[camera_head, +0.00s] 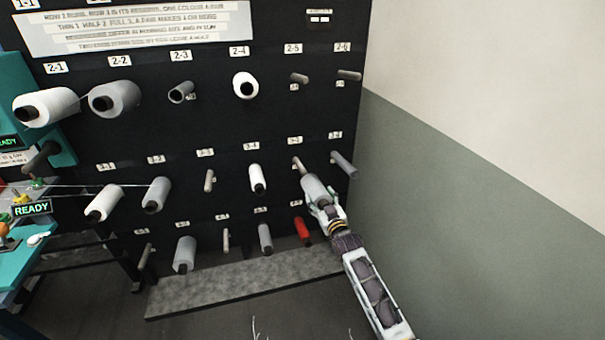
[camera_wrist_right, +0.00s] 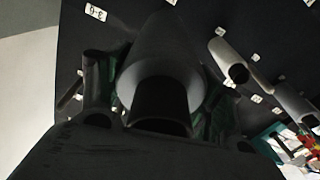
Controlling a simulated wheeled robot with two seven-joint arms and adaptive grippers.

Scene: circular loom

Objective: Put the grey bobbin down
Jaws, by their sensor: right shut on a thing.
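My left gripper does not show.
The black rack (camera_head: 215,135) holds several white and grey bobbins and a red one (camera_head: 302,230). Bare pegs include one at 2-5 (camera_head: 299,78). A grey ledge (camera_head: 240,283) runs below. The wall (camera_head: 470,180) is close on the right; the teal machine (camera_head: 15,275) stands left.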

